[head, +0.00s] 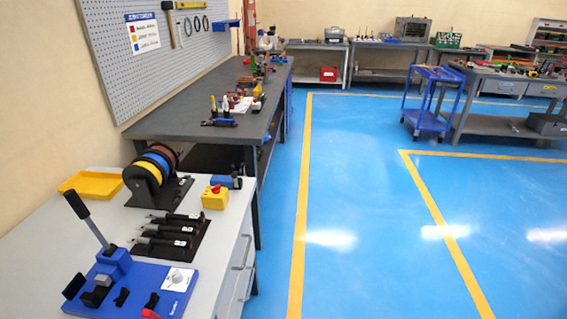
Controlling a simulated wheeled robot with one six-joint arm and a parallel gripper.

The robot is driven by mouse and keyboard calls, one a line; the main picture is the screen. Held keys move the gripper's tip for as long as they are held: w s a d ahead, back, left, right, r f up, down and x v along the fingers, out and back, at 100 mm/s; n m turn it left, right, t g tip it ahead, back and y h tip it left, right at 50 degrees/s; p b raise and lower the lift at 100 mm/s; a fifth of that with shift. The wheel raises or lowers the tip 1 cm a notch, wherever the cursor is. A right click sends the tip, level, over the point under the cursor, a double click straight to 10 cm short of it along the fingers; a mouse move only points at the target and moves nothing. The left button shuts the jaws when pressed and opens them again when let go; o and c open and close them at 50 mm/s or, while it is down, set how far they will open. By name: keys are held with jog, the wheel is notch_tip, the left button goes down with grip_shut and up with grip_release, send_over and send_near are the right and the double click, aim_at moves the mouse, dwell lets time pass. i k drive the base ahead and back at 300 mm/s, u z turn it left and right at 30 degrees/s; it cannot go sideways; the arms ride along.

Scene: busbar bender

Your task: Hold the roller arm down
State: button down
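A blue bench device (133,284), which looks like the bender, sits at the front left of the grey-white bench. Its grey lever with a black grip (84,217), which looks like the roller arm, stands up from a blue block (114,262) and leans to the upper left, raised. Black and grey blocks sit at the left of its base. A white dial plate (178,279) and a red knob (150,314) are at its right and front. My gripper is not in view, and nothing is seen touching the lever.
Behind the device are a rack of black-handled tools (170,236), wire spools (152,167), a yellow tray (92,185) and a yellow box with a red button (215,197). A dark workbench (200,125) continues beyond. Blue floor (360,210) to the right is clear. A blue cart (432,100) stands farther off.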

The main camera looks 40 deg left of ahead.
aim_at(235, 175)
jog(key=u, duration=0.1)
jog(key=i, duration=0.9)
jog(key=u, duration=1.15)
jog(key=i, duration=0.75)
jog(key=u, duration=0.75)
